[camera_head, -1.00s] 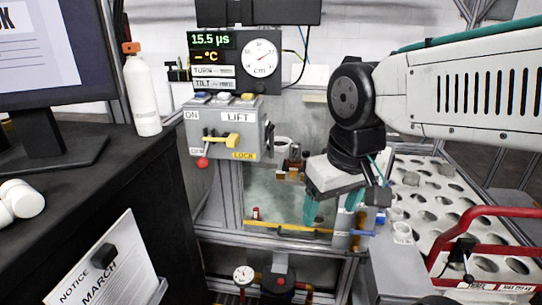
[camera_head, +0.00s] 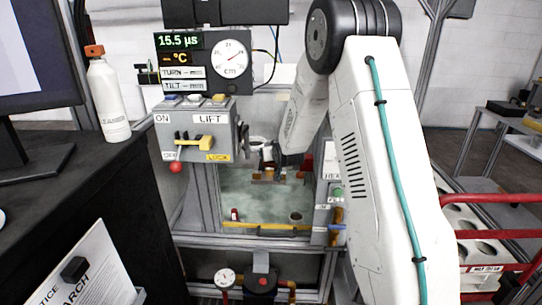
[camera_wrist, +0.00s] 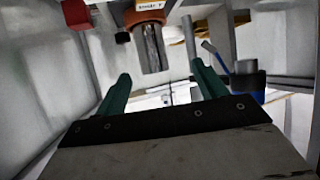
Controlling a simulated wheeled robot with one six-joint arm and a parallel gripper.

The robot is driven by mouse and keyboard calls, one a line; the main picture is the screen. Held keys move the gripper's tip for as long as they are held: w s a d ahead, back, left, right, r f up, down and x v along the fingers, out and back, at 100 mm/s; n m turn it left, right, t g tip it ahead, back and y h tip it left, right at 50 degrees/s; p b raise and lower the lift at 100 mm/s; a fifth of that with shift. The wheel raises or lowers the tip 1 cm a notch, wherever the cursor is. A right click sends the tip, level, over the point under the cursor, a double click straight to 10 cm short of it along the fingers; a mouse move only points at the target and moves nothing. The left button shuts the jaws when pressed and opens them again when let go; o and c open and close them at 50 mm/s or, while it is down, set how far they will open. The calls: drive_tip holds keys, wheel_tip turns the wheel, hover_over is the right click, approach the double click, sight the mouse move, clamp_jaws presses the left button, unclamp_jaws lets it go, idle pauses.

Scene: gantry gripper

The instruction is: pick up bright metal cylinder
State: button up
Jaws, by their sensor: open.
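In the wrist view, my gripper (camera_wrist: 160,74) has its two teal fingers spread wide, with nothing between them. Beyond the fingertips, a grey metal piece (camera_wrist: 151,48) with bright streaks hangs below an orange collar (camera_wrist: 145,17). It looks like the bright metal cylinder, but I cannot be sure. It appears apart from both fingers. In the head view, my arm reaches down into the bay under the gauge panel, and my fingers are not clearly visible. I cannot make out the cylinder there.
The control box (camera_head: 204,130) with LIFT and LOCK levers stands left of my arm. A yellow rail (camera_head: 262,227) edges the bay's front. In the wrist view, a grey post (camera_wrist: 189,37) and a blue-and-black part (camera_wrist: 247,84) stand close on the right. Walls enclose the bay.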

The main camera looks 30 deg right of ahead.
drive_tip(key=shift+t, duration=0.3)
drive_tip(key=x, duration=0.3)
drive_tip(key=d+x, duration=0.1)
drive_tip(key=x, duration=0.2)
drive_tip(key=s+f+x, duration=0.1)
drive_tip(key=x, duration=0.3)
drive_tip(key=shift+d, duration=0.15)
drive_tip(key=c, duration=1.2)
drive_tip(key=shift+c, duration=1.2)
drive_tip(key=shift+r, duration=0.15)
